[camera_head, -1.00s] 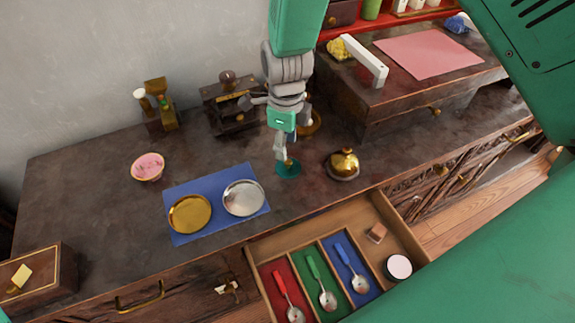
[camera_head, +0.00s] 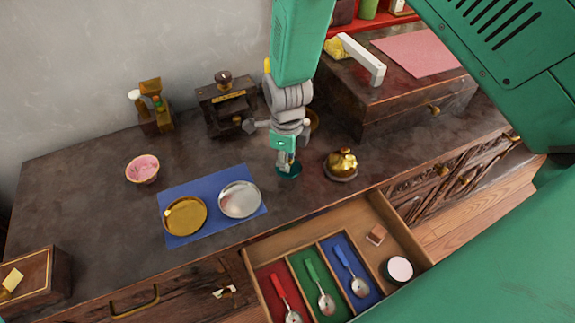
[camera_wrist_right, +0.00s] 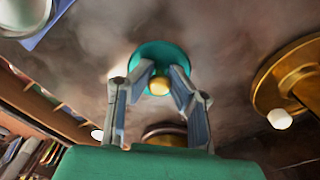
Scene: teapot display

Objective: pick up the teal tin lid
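The teal tin lid (camera_head: 289,171) lies on the dark cabinet top, left of a gold domed piece. In the right wrist view it is a round teal disc (camera_wrist_right: 165,53) with a gold knob (camera_wrist_right: 158,86). My right gripper (camera_head: 287,164) is directly above the lid and hides part of it in the head view. In the wrist view its two fingers (camera_wrist_right: 161,72) stand on either side of the knob, with narrow gaps visible, so it looks open. Whether the fingertips touch the lid is unclear. My left gripper is not in view.
The gold domed piece (camera_head: 341,165) stands close on the right. A blue mat (camera_head: 211,213) with a gold dish (camera_head: 186,216) and a silver dish (camera_head: 240,199) lies left. An open drawer (camera_head: 300,242) with spoons is in front. A dark grinder-like box (camera_head: 226,110) stands behind.

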